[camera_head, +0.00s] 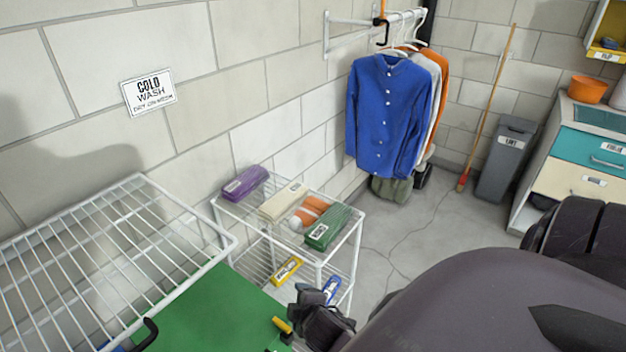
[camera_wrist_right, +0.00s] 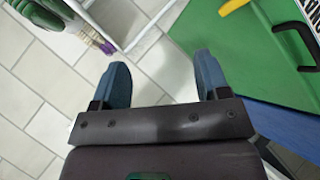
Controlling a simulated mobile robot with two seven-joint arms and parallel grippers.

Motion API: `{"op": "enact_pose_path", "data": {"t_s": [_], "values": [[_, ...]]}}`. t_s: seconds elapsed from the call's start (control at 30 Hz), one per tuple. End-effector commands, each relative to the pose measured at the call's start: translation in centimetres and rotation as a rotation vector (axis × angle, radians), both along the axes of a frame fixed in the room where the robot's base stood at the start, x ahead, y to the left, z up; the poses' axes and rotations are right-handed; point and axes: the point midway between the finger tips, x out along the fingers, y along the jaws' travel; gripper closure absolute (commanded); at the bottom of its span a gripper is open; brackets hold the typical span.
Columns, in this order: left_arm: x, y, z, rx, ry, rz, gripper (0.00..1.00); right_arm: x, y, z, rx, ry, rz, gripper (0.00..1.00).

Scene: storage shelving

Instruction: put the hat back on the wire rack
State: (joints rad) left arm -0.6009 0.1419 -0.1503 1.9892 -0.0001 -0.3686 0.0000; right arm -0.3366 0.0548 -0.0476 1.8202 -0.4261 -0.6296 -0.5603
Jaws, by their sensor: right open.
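I cannot make out a hat in either view. A white wire rack (camera_head: 105,250) with a bare top stands at the left of the head view. A smaller white wire rack (camera_head: 345,246) stands beside it and bears purple, cream, orange-and-white and green folded items on top. My right gripper (camera_wrist_right: 160,75) is open and empty in the right wrist view, its two blue-grey fingers apart above the tiled floor. In the head view, dark parts of my right arm show low in the middle. My left gripper is out of view.
A green surface (camera_head: 205,305) with a black handle and a yellow piece (camera_head: 282,325) lies below the racks. Hanging clothes (camera_head: 390,115), a broom (camera_head: 488,105) and a grey bin (camera_head: 505,160) stand farther back. Floor between is clear.

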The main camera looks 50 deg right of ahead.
Motion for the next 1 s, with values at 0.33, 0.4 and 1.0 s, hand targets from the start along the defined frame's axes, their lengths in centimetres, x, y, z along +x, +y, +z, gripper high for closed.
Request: {"op": "enact_pose_path", "data": {"t_s": [0.33,0.4,1.0], "values": [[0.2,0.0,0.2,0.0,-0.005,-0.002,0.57,-8.2,4.3,1.5,0.753,-0.222,-0.217,0.31],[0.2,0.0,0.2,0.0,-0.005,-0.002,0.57,-8.7,4.7,1.7,0.813,-0.234,-0.24,0.31],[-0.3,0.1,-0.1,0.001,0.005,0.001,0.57,-8.9,4.8,1.8,0.843,-0.24,-0.251,0.31]]}}
